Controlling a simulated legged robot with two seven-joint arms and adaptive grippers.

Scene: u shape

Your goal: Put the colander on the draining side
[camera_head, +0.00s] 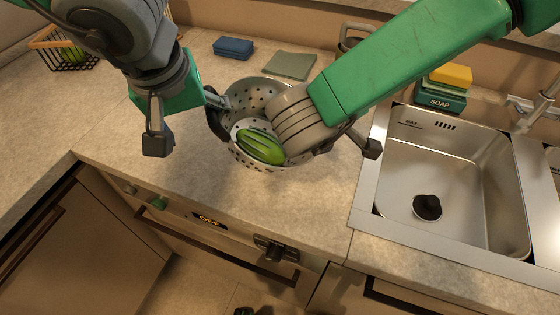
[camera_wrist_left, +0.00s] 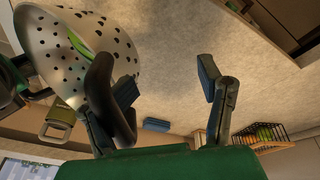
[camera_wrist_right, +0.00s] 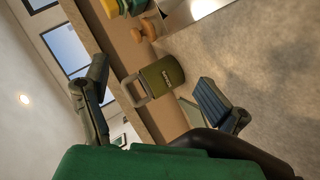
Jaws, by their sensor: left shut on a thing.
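A grey metal colander (camera_head: 245,95) full of holes stands on the worktop left of the sink, partly hidden by my right arm. It also shows at the upper left of the left wrist view (camera_wrist_left: 60,50). My left gripper (camera_head: 184,120) is at its left side, shut on its dark handle (camera_wrist_left: 105,85). My right gripper (camera_head: 346,148) is open and empty, right of the colander. The sink (camera_head: 455,185) is on the right. Only a strip of steel past the basin shows at the right edge, so I cannot tell the draining side's full shape.
A blue sponge (camera_head: 233,47) and a grey-green cloth (camera_head: 289,65) lie behind. An olive canister (camera_wrist_right: 160,85) stands near the back edge. A soap box with a yellow sponge (camera_head: 452,75) is behind the sink. A wire basket (camera_head: 65,50) is far left. The front worktop is clear.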

